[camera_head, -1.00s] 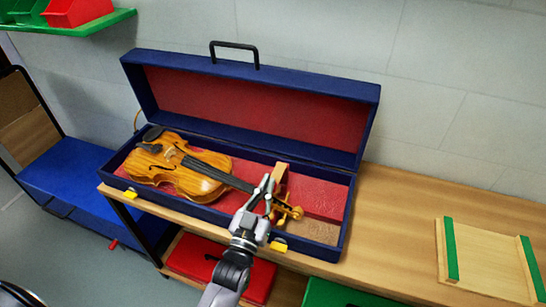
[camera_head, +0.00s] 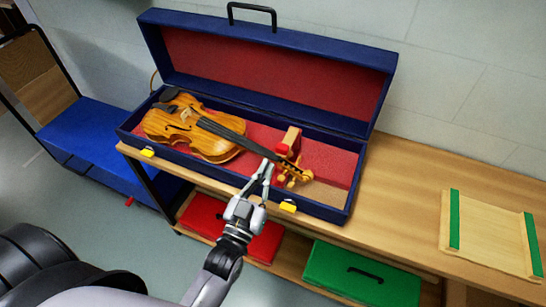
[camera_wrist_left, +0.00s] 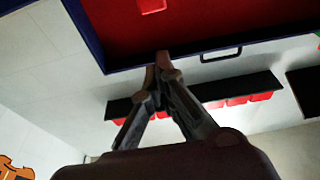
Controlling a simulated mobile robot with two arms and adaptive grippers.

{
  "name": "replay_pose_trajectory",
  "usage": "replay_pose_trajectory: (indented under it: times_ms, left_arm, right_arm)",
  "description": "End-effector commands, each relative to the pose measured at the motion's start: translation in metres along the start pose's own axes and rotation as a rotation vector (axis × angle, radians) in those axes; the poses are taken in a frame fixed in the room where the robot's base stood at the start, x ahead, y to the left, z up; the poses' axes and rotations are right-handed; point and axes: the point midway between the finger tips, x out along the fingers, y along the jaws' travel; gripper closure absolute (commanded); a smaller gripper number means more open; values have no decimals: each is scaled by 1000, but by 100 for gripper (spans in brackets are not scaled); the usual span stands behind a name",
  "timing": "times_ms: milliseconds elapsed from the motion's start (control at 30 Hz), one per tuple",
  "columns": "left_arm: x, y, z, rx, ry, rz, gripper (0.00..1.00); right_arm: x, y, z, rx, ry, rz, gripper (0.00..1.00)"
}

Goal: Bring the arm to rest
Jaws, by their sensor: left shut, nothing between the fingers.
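My left gripper (camera_head: 265,172) is shut and empty. In the head view it is over the front edge of the open blue violin case (camera_head: 330,211), in front of the violin's neck. I cannot tell whether it touches the case. The violin (camera_head: 185,130) lies in the red-lined case, its scroll toward the right end. A red and wooden neck rest (camera_head: 290,142) stands beside the neck. In the left wrist view the gripper fingers (camera_wrist_left: 162,62) meet, with the case's red lining (camera_wrist_left: 200,30) beyond them. My right gripper is not in view.
The case stands on a wooden bench (camera_head: 420,190). A wooden board with green strips (camera_head: 490,232) lies at the bench's right. A red box (camera_head: 205,217) and a green box (camera_head: 350,277) sit on the shelf below. A blue seat (camera_head: 85,135) is at the left.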

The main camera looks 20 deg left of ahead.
Motion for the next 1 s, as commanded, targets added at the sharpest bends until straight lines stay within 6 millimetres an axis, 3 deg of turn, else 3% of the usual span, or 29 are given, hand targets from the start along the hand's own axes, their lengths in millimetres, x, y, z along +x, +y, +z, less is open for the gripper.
replay_pose_trajectory:
  times_ms: [367, 667, 867, 1000]
  left_arm:
    - [-10, 0, 2, 0, -14, 2, 100]
    - [-19, -1, 42, 11, -368, 46, 100]
    - [-53, -2, 70, 26, -685, 77, 100]
    - [-90, -6, 82, 41, -919, 93, 100]
  right_arm:
    - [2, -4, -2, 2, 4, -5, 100]
    - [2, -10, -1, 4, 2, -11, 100]
    - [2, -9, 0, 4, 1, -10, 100]
    - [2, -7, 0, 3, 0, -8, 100]
